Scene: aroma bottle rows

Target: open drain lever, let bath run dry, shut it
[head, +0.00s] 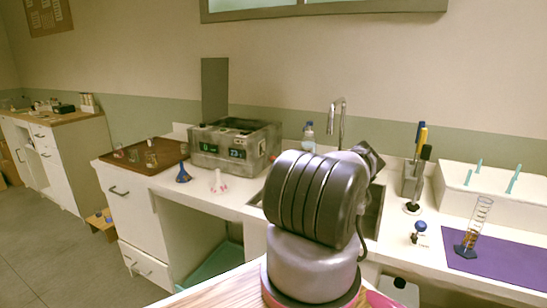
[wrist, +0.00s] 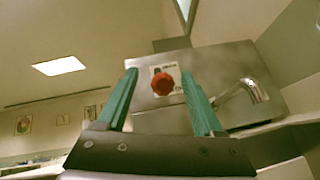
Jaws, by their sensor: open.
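The bath is a grey metal box (head: 235,148) with lit green displays on its front, on the white counter at the left. In the wrist view a metal wall (wrist: 225,72) fills the middle, seen from close and at a tilt. A round red knob (wrist: 162,84), seemingly the drain lever's handle, sits on a pale label plate on it. A bent metal spout (wrist: 245,93) sticks out to the right of the knob. My gripper (wrist: 159,74) is open, its two green fingers on either side of the knob with gaps showing. I cannot tell how deep the knob lies between them. The water is not visible.
A brown tray (head: 133,158) with small glass vessels lies left of the bath. A blue funnel (head: 183,174) and a pale funnel (head: 218,183) stand before it. My arm hides part of the sink (head: 374,213). A purple mat (head: 500,258) lies at the right.

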